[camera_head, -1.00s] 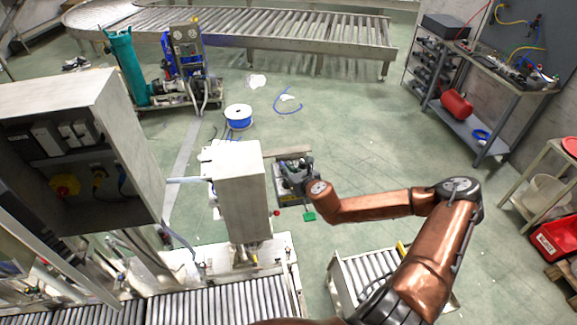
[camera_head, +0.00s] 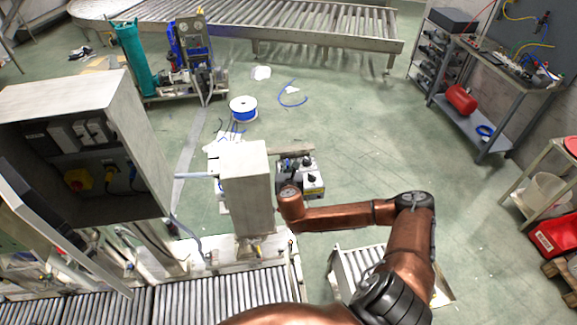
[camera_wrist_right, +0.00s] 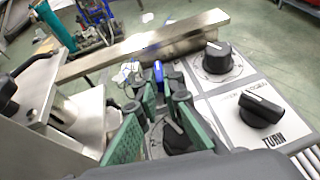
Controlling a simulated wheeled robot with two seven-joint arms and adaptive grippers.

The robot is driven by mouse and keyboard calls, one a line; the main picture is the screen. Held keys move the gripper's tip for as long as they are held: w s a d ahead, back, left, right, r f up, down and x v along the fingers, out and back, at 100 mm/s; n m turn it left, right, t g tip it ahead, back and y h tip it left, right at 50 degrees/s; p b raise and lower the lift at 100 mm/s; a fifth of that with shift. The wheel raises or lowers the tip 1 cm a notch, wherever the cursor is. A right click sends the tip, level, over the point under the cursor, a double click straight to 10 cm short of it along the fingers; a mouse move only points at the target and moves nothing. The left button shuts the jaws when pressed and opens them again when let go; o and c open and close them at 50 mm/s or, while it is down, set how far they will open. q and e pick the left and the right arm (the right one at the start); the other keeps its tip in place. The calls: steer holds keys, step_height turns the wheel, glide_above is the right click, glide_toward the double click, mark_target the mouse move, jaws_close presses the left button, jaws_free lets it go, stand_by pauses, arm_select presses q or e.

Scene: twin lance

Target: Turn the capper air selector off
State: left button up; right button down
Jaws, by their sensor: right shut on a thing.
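A grey control box (camera_head: 312,184) with black knobs on its pale top stands just right of the upright metal housing in the head view. In the right wrist view, my right gripper (camera_wrist_right: 158,104) has its green-padded fingers on either side of a black selector knob (camera_wrist_right: 178,138) and is shut on it. The fingers hide much of this knob. Two other black knobs, a far one (camera_wrist_right: 217,58) and a near one (camera_wrist_right: 262,108) by the word TURN, sit on pale plates to the right. In the head view the right fingers are hidden. My left gripper is not in view.
The tall metal housing (camera_head: 246,190) stands close to the left of my right wrist. A metal bar (camera_wrist_right: 150,45) runs behind the control box. An open electrical cabinet (camera_head: 130,110) is at left. A small roller conveyor (camera_head: 350,272) lies below the right arm.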

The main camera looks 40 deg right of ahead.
steer(key=c, duration=2.1)
jaws_free()
steer(key=shift+d, duration=0.1)
steer(key=v, duration=1.2)
